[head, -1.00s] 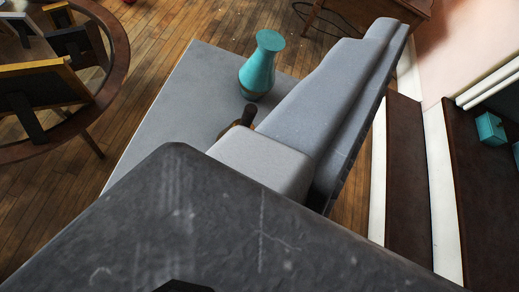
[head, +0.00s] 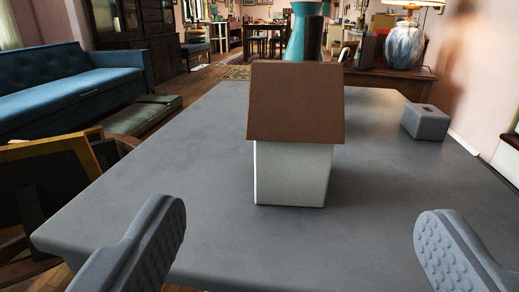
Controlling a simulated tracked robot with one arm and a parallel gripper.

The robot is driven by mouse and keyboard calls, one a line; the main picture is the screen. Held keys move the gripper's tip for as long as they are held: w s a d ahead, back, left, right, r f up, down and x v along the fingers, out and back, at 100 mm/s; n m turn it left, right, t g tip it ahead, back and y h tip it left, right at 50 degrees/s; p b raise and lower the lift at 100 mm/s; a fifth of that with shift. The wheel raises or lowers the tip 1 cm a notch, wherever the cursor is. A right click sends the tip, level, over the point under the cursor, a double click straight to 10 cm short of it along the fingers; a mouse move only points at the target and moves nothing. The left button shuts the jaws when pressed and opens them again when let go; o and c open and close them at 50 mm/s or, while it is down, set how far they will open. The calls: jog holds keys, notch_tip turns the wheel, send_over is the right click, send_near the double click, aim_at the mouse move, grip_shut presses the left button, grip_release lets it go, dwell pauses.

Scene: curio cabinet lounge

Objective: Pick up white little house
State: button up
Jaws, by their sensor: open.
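The white little house (head: 292,174) has white walls and a brown pitched roof (head: 296,102). It stands upright on a grey tabletop (head: 140,210), near the middle of the head view. My gripper (head: 300,245) shows at the bottom of the view, with one grey textured finger on each side. The fingers are wide apart and empty. The house is beyond the fingertips, roughly centred between them, and neither finger touches it.
A small grey box (head: 425,122) sits on the tabletop to the right. A teal vase (head: 302,32) shows behind the house, partly hidden by it. A lamp (head: 404,42) stands on a wooden table at the back right. A blue sofa (head: 70,82) is at the left.

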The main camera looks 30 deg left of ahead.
aim_at(293, 120)
jog(key=b+x, duration=0.1)
jog(key=x, duration=0.6)
jog(key=shift+w+a, duration=0.1)
jog(key=shift+w, duration=0.1)
jog(key=b+x, duration=0.2)
jog(key=x, duration=0.3)
jog(key=shift+a, duration=0.1)
jog(key=shift+r, duration=0.1)
jog(key=c, duration=1.2)
